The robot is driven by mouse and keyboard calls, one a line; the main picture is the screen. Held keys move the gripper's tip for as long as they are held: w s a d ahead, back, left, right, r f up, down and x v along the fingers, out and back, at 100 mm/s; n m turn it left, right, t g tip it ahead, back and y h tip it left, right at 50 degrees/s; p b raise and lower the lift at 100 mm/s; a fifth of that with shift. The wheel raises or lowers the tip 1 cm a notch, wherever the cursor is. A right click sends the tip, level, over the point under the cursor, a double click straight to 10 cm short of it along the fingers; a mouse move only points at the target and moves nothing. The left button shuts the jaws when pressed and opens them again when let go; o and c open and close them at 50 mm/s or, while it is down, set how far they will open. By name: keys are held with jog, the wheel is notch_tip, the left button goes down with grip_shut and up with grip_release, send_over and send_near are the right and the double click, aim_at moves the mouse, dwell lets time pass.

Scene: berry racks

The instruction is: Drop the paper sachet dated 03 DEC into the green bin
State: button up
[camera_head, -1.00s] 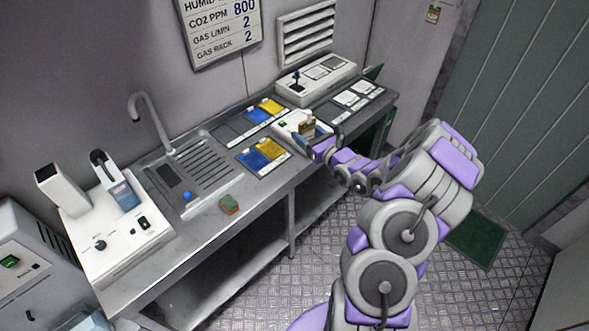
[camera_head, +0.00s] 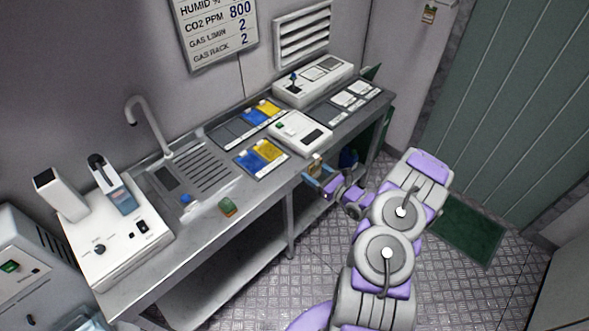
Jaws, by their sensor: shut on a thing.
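My gripper (camera_head: 319,180) is shut on a small tan paper sachet (camera_head: 314,164), just off the front edge of the bench. The sachet stands up between the blue fingertips. Its date is too small to read. A dark green shape (camera_head: 377,138) shows below the right end of the bench, behind the bench leg; it may be the green bin, but its opening cannot be seen.
A green mat (camera_head: 465,228) lies on the floor at right. The floor before the bench is clear.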

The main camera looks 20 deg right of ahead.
aim_at(290, 173)
jog(key=x, duration=0.3)
jog(key=b+x, duration=0.1)
jog(key=x, duration=0.2)
jog(key=f+x, duration=0.1)
jog(key=x, duration=0.3)
jog(key=shift+s+a+b, duration=0.1)
jog(key=shift+b, duration=0.3)
jog(key=shift+a+f+b, duration=0.3)
jog(key=shift+a+f, duration=0.2)
jog(key=shift+f, duration=0.3)
jog(key=shift+a+f+b, duration=0.3)
jog(key=shift+a+f, duration=0.2)
jog(key=shift+f, duration=0.35)
jog(key=shift+d, duration=0.5)
jog(key=o, duration=0.6)
jog(key=shift+d+f, duration=0.1)
jog(key=shift+d, duration=0.2)
jog(key=shift+o, duration=0.7)
jog(key=shift+a, duration=0.1)
jog(key=shift+o, duration=0.3)
jog(key=shift+a, duration=0.5)
